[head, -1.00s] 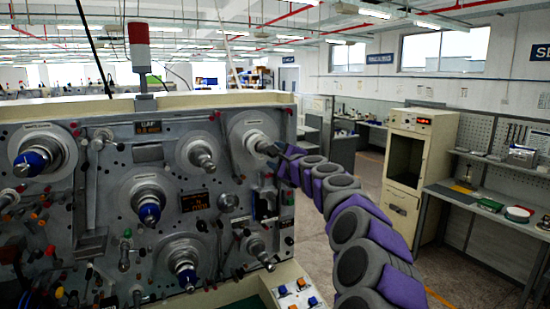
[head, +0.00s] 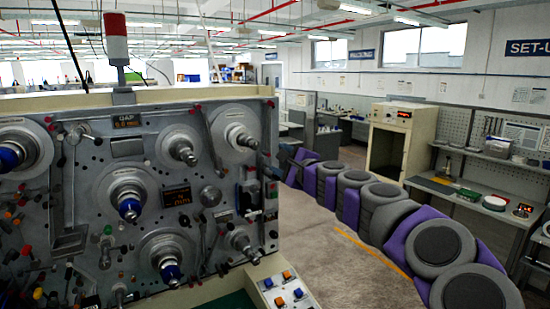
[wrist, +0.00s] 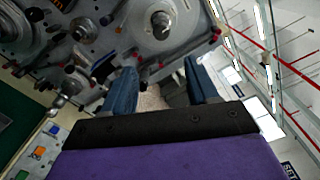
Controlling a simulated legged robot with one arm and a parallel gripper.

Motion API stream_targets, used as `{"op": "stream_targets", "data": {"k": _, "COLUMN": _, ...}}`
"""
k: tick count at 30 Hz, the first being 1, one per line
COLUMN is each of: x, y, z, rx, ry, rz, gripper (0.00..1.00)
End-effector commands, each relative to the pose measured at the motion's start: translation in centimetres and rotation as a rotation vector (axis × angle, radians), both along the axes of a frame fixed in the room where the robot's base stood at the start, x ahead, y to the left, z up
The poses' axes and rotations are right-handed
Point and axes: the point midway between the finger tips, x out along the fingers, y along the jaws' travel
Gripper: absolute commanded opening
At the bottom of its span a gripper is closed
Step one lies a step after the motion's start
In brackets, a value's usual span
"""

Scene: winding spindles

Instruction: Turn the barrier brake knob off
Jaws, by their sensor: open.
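The winding machine's panel (head: 90,190) fills the left of the head view and carries several spindles, knobs and levers. No readable label tells which one is the barrier brake knob. A dark knob (wrist: 103,68) lies just left of the left finger, and a spindle (wrist: 161,22) is above.
A control box with blue and orange buttons (head: 287,291) juts out below the panel. A cream cabinet (head: 402,140) and a workbench (head: 470,195) stand at the right. The floor (head: 320,235) between is clear.

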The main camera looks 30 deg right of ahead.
Motion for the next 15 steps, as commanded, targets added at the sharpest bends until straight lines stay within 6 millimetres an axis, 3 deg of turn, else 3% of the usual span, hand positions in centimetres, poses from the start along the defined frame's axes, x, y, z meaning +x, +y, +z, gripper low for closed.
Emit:
{"op": "stream_targets", "data": {"k": 6, "x": -2.0, "y": -0.1, "z": 0.0, "rx": -0.001, "ry": -0.001, "rz": 0.000, "gripper": 0.59}}
{"op": "stream_targets", "data": {"k": 15, "x": -2.3, "y": -0.1, "z": 0.0, "rx": -0.001, "ry": 0.000, "rz": -0.001, "gripper": 0.59}}
